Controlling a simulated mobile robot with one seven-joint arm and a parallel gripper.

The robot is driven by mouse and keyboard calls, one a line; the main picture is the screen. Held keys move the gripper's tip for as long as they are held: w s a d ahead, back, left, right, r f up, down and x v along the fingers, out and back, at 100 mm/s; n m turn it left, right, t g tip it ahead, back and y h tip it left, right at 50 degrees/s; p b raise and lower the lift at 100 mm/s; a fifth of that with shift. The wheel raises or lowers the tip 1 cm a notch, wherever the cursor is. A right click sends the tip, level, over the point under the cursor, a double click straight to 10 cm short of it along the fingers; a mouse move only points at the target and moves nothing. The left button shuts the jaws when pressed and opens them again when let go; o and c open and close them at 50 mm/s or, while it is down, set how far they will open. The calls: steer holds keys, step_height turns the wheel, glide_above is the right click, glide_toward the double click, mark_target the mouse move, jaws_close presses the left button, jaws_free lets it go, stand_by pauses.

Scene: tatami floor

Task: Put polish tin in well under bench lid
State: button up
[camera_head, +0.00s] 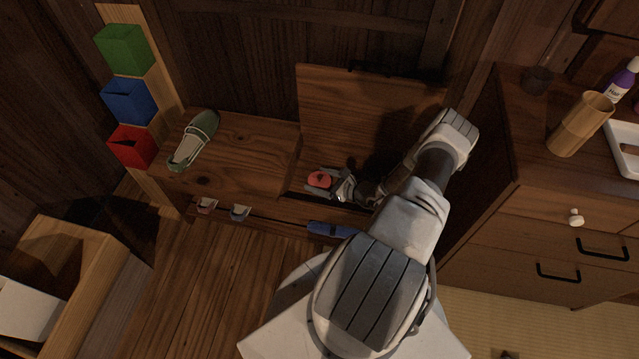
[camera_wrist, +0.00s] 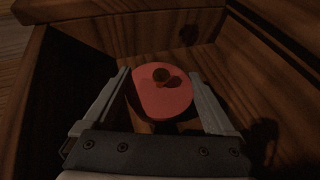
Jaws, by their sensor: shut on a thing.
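The polish tin (camera_head: 319,179) is a round red tin, held between the fingers of my gripper (camera_head: 330,185). In the wrist view the tin (camera_wrist: 163,92) sits between both fingers of my gripper (camera_wrist: 165,103), with dark round spots on its top. My gripper is shut on it. The bench lid (camera_head: 345,110) stands raised against the back wall. The tin is over or inside the dark well (camera_wrist: 75,65) under the lid, with wooden walls around it. I cannot tell whether the tin touches the well floor.
A green shoe (camera_head: 194,140) lies on the bench top left of the well. Green (camera_head: 124,49), blue (camera_head: 129,101) and red boxes (camera_head: 132,147) line the left wall. A drawer chest (camera_head: 545,215) stands right, bearing a wooden cup (camera_head: 580,125). A blue object (camera_head: 330,230) lies along the bench front.

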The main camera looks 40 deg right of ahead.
steer(key=shift+f, duration=0.2)
steer(key=o, duration=1)
steer(key=shift+o, duration=0.2)
steer(key=shift+r, duration=0.1)
steer(key=p+v, duration=0.4)
steer(key=v, duration=0.8)
